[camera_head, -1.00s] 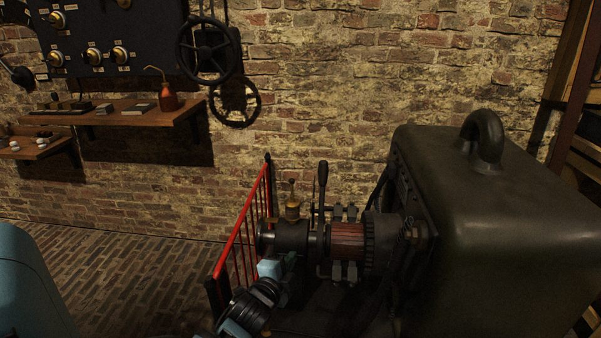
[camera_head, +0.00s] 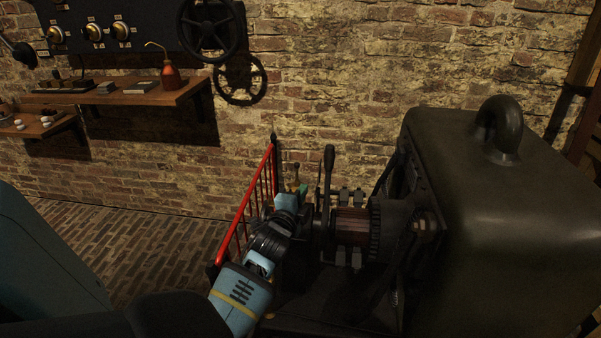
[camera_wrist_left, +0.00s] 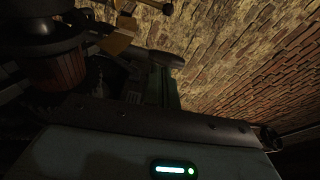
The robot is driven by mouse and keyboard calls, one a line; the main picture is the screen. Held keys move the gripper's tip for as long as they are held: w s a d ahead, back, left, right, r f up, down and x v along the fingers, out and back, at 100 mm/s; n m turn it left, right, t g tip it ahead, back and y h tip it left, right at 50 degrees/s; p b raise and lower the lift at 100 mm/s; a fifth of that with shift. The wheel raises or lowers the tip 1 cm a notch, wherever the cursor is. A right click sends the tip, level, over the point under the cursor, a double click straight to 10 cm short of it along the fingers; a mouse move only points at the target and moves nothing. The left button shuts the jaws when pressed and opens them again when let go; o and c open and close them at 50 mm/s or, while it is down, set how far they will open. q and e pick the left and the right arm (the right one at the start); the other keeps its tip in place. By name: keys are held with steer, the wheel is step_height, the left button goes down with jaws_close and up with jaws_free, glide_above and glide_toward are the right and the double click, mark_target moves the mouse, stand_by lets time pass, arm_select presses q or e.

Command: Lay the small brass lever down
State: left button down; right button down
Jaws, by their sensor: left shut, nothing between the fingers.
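My left gripper (camera_head: 297,187) is shut and empty at the left end of the machine, beside the small brass oiler fitting. The gripper and wrist cover most of that fitting; a thin upright tip (camera_head: 296,171) shows just above the gripper. In the left wrist view, a brass part (camera_wrist_left: 112,42) lies near the top, with a smaller brass arm (camera_wrist_left: 152,4) at the top edge. I cannot tell for sure which piece is the small lever, nor whether the gripper touches it. My right gripper is not in view.
A tall dark lever (camera_head: 328,170) stands just right of the gripper. A red railing (camera_head: 247,215) runs close on its left. The reddish coil drum (camera_head: 351,225) and the large dark housing (camera_head: 480,220) fill the right. A shelf (camera_head: 150,97) hangs on the brick wall.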

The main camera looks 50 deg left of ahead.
mark_target(297, 173)
arm_select(q)
steer(key=w+a+b, duration=0.2)
steer(key=w+a, duration=0.4)
steer(key=a, duration=0.1)
steer(key=shift+w+a+f, duration=0.15)
steer(key=shift+w+a, duration=0.2)
steer(key=shift+a, duration=0.05)
steer(key=shift+s, duration=0.1)
